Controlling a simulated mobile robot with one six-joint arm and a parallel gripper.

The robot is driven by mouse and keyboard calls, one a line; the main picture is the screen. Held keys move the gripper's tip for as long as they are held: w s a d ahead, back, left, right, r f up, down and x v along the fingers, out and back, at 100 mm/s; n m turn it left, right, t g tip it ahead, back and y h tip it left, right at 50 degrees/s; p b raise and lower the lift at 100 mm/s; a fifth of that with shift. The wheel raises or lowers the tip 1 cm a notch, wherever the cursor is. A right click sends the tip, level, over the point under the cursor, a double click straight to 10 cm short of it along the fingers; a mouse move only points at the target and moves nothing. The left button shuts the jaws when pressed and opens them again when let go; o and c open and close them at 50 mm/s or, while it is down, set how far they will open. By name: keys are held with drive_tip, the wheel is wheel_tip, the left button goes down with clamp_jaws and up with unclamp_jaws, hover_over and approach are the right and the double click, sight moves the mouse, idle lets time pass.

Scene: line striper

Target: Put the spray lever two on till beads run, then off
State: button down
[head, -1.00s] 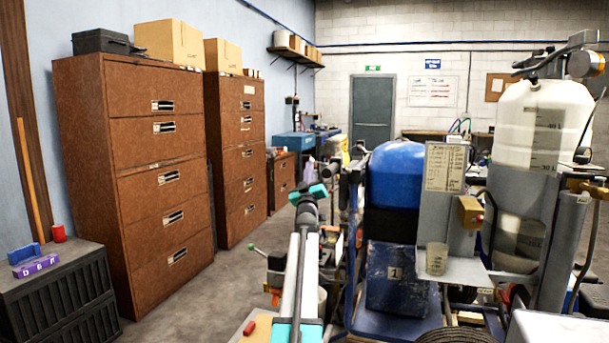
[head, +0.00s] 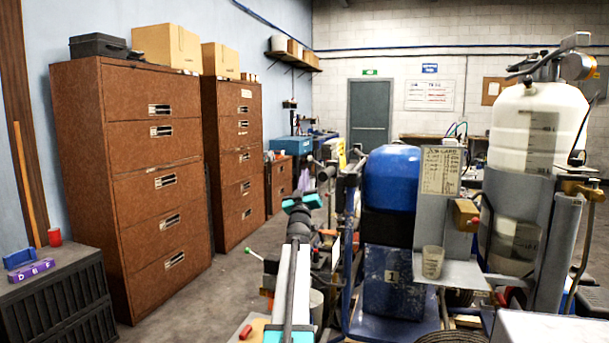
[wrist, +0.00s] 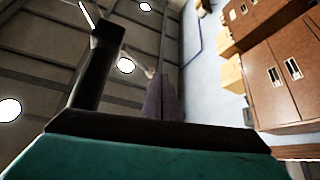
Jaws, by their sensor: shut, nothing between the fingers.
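No running beads can be made out. My arm rises in front of the machine to a teal wrist (head: 301,203); the fingertips cannot be made out there. In the wrist view my gripper (wrist: 98,40) shows as dark parts above a teal body, shut with nothing held. No lever shows near it in that view.
A white graduated tank (head: 538,125) and a grey panel with a small cup (head: 432,262) stand at the right. Brown cabinets (head: 158,190) line the left wall. A dark crate (head: 60,300) sits at lower left. Grey floor (head: 205,290) lies open between cabinets and machine.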

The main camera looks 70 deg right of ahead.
drive_tip(key=v, duration=1.1)
drive_tip(key=shift+w, duration=0.3)
drive_tip(key=shift+a+r, duration=0.1)
idle(0.4)
